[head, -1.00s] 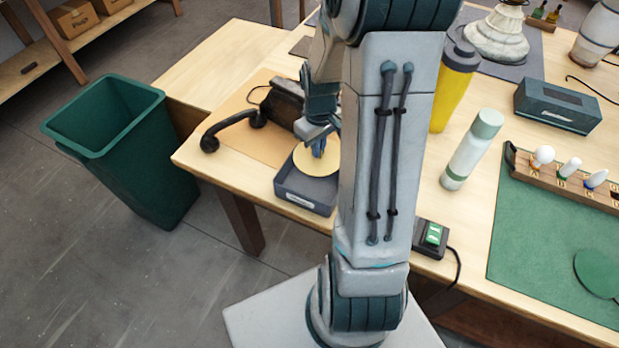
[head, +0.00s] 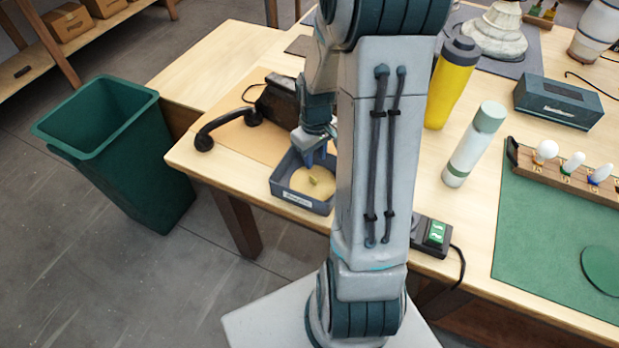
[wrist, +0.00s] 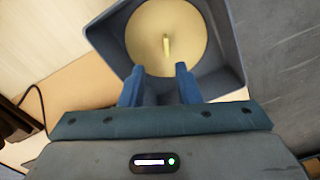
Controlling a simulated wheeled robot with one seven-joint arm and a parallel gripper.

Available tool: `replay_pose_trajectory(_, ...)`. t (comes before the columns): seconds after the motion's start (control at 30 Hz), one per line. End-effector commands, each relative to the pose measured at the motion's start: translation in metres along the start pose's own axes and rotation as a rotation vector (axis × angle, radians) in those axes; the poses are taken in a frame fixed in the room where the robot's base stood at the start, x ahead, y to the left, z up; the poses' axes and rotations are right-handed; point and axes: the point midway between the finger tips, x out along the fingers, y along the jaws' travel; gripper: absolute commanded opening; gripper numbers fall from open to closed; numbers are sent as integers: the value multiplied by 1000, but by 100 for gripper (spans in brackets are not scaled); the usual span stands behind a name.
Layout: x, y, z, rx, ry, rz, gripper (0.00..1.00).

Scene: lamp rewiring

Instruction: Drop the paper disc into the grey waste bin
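The pale yellow paper disc (head: 312,182), with a small raised tab at its middle, lies inside the open grey bin (head: 302,203), a low square box with a white label at the table's front left edge. In the wrist view the disc (wrist: 145,45) sits within the walls of the grey bin (wrist: 232,45). My gripper (wrist: 159,70) is open, with its two blue fingers apart and nothing between them. It is above the back part of the bin, clear of the tab. In the head view my arm hides part of the gripper (head: 316,158).
A tall green bin (head: 130,160) stands on the floor left of the table. A black telephone-like handset (head: 225,125) lies left of the grey bin.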

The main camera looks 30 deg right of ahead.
Motion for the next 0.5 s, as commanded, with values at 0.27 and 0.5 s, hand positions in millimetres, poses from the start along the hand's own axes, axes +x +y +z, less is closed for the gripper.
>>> replay_pose_trajectory(0.27,-17,1,-1,0,4,4,29)
replay_pose_trajectory(0.5,-66,1,-1,0,6,5,29)
